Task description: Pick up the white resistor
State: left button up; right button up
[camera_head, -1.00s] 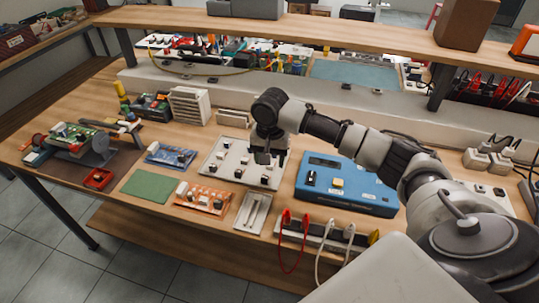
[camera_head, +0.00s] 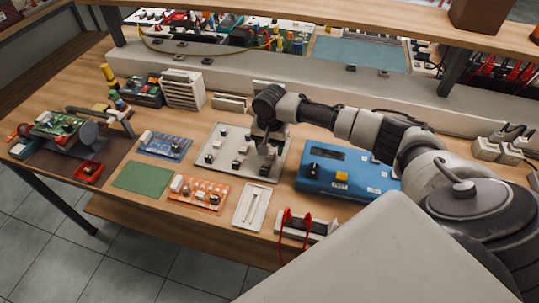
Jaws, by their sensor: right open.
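My right gripper (camera_head: 268,150) points down over the right part of a pale grey board (camera_head: 222,165) that carries several small dark and light parts. Its jaws are open, and I cannot tell whether anything lies between them. No part is clearly the white resistor at this size. A small white block (camera_head: 177,183) sits at the left end of the orange board (camera_head: 203,193), and another white piece (camera_head: 146,137) sits at the left end of the blue circuit board (camera_head: 167,148). My left gripper is not in view.
A blue instrument box (camera_head: 325,180) stands right of the grey board. A white tray (camera_head: 251,206) and a green mat (camera_head: 143,179) lie in front. A stack of white drawers (camera_head: 183,88) stands behind left. A wooden shelf (camera_head: 300,27) overhangs the back.

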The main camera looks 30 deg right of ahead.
aim_at(270, 157)
jog(key=shift+a+f, duration=0.1)
jog(key=shift+f, duration=1.3)
jog(key=c, duration=1)
